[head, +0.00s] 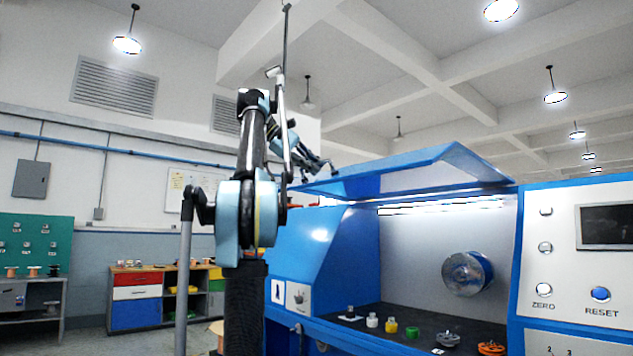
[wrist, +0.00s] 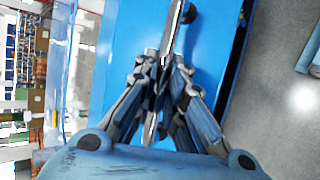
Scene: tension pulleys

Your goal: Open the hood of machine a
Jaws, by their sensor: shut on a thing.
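The blue hood (head: 405,172) of the machine is raised and tilted above the machine's lit work bay. My gripper (head: 325,166) is at the hood's left edge, with my arm reaching up in front of the machine. In the wrist view my gripper (wrist: 165,68) is shut on the silver hood handle (wrist: 173,32), which runs along the blue hood panel (wrist: 120,60). The handle cannot be made out in the head view. No machine letter is readable.
The open bay shows a round metal pulley (head: 467,273) on the back wall and several small parts on the dark bed (head: 400,318). A control panel (head: 580,255) with buttons and a screen stands at the right. A workbench (head: 140,297) is at the far left.

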